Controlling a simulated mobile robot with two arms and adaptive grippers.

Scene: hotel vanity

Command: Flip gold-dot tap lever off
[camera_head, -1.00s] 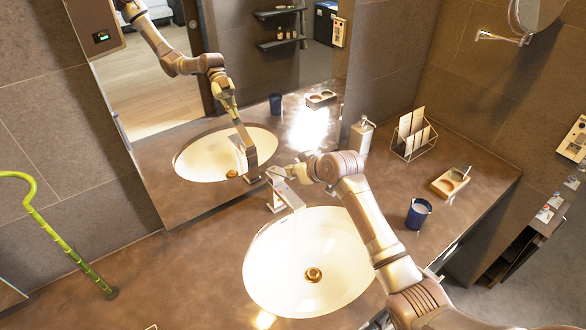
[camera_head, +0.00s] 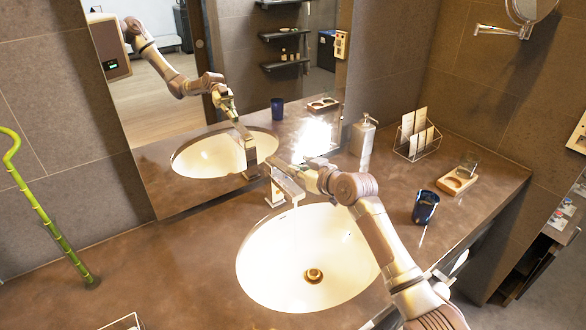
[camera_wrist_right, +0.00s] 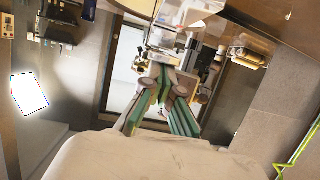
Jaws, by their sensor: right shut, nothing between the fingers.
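The chrome tap (camera_head: 280,187) stands behind the white oval basin (camera_head: 262,262), its spout over the back rim. A thin pale streak under the spout may be running water. My right gripper (camera_head: 297,177) is at the top of the tap, shut and empty, seemingly close to or touching it; contact cannot be told. The tap lever and any gold dot are too small or hidden to make out. In the wrist view, the green-padded fingers of my right gripper (camera_wrist_right: 165,80) point at the mirror, with the tap blurred beyond them. My left gripper is not in view.
A soap dispenser (camera_head: 362,137), a wire card rack (camera_head: 417,136), a wooden tray (camera_head: 457,182) and a dark blue cup (camera_head: 426,207) stand right of the basin. A green bamboo-like stalk (camera_head: 50,222) rises at the left. The mirror (camera_head: 150,150) is close behind the tap.

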